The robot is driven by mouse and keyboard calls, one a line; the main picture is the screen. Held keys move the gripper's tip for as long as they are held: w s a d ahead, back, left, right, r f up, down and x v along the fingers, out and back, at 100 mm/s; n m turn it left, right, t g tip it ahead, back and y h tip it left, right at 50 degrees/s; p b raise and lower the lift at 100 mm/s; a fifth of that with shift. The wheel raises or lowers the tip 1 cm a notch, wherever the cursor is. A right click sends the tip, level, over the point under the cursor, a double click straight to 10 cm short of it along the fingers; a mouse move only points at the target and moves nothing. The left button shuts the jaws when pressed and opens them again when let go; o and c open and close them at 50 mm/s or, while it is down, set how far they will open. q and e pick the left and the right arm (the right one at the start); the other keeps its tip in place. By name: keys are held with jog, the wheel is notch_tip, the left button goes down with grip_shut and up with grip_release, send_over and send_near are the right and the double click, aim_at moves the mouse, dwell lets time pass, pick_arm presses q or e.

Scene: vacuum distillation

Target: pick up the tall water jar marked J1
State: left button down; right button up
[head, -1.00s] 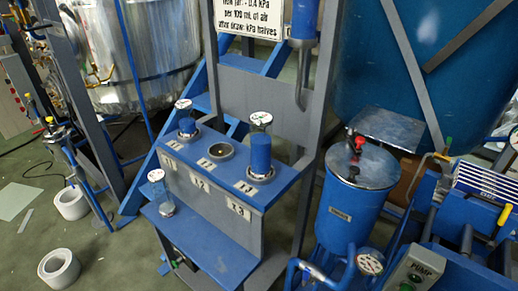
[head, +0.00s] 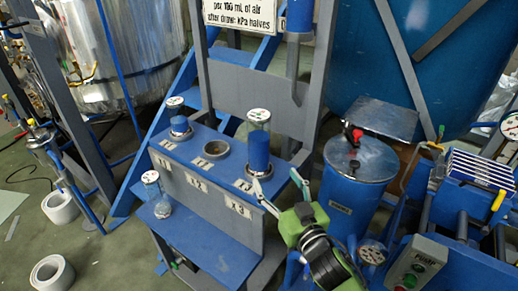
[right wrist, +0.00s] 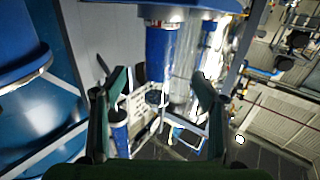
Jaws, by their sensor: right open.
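A tall clear jar with blue contents and a round white lid (head: 259,148) stands upright in the right seat of a blue rack in the head view. A smaller jar (head: 178,122) stands in the left seat, and another jar (head: 156,193) stands on the lower shelf. The jar markings are too small to read, so I cannot tell which is J1. My right gripper (head: 276,183) is open, its fingertips in front of and slightly right of the tall jar. In the right wrist view, the open gripper (right wrist: 161,80) has nothing visibly clamped. My left gripper is out of view.
The rack's middle seat (head: 215,149) is empty. A blue tank with a metal lid (head: 355,195) stands close right of my right gripper. A grey upright frame (head: 245,92) rises behind the rack. A pump unit (head: 420,262) stands at lower right.

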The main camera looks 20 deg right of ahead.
aim_at(263, 158)
jog(key=w, duration=0.5)
jog(key=w+p, duration=0.1)
jog(key=w, duration=0.2)
jog(key=shift+a, duration=0.35)
jog(key=w, duration=0.2)
jog(key=w+p, duration=0.1)
jog(key=w, duration=0.2)
jog(key=shift+a+r, duration=0.15)
jog(key=shift+r, duration=0.05)
jog(key=shift+w, duration=0.25)
jog(key=shift+s, duration=0.1)
jog(key=c, duration=1.3)
jog(key=shift+r, duration=0.1)
jog(key=c, duration=0.5)
jog(key=shift+r, duration=0.1)
